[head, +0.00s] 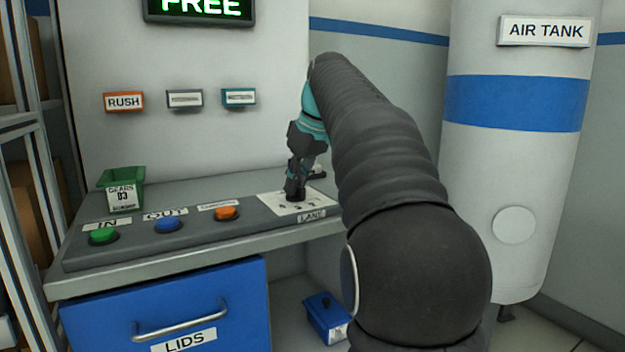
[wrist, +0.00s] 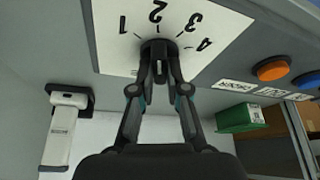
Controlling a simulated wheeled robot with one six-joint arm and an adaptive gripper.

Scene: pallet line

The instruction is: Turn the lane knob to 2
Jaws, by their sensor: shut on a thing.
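The lane knob (wrist: 158,47) is a dark round knob on a white dial plate (wrist: 112,55) printed 1, 2, 3 and 4. In the wrist view my gripper (wrist: 160,72) is shut on the knob, one finger on each side. The 2 lies just beyond the knob there. I cannot make out a pointer mark, so its setting is unclear. In the head view my gripper (head: 295,190) reaches down onto the dial plate (head: 270,203) beside the LANE label (head: 312,216), and it hides most of the knob.
Green (head: 104,236), blue (head: 168,224) and orange (head: 227,213) buttons stand left of the dial. A green gears bin (head: 121,190) sits behind them. A white handheld device (wrist: 60,140) in a dark holder is near the dial. The air tank (head: 510,170) stands at right.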

